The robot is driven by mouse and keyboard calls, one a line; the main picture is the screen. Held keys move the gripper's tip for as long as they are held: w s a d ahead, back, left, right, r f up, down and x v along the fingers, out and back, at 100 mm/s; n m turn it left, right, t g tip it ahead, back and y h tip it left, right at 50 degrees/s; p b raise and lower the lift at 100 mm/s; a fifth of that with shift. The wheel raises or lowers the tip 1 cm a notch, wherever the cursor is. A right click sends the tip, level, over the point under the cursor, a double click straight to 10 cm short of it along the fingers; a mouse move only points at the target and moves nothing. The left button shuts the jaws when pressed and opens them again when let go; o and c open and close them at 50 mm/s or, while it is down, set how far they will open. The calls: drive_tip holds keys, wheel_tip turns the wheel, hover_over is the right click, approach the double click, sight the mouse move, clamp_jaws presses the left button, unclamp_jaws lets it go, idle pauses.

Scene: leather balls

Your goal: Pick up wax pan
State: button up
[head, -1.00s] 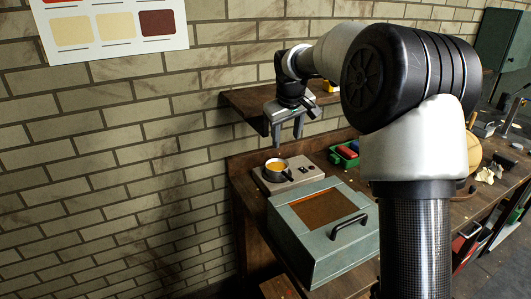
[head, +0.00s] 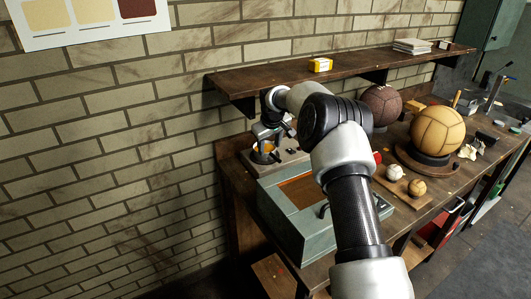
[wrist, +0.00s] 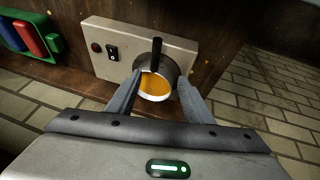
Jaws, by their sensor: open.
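In the head view my gripper (head: 264,150) is low over the hot plate (head: 291,160) at the bench's left end. The pan (head: 263,156) is partly hidden there by the gripper.
A grey-green box with a black handle (head: 290,222) stands in front of the hot plate. A wooden shelf (head: 350,66) runs above. A green tray (wrist: 22,38) holds coloured blocks beside the hot plate. Leather balls, including a large tan ball (head: 437,131), are farther right.

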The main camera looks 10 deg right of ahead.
sight(270, 155)
drive_tip(key=shift+d+p+x, duration=0.15)
drive_tip(key=shift+p+x, duration=0.05)
drive_tip(key=shift+x, duration=1.15)
drive_tip(key=shift+d+p+x, duration=0.1)
drive_tip(key=shift+p+x, duration=0.1)
drive_tip(key=shift+x, duration=1.2)
drive_tip(key=shift+c, duration=0.5)
drive_tip(key=shift+s, duration=0.15)
clamp_jaws()
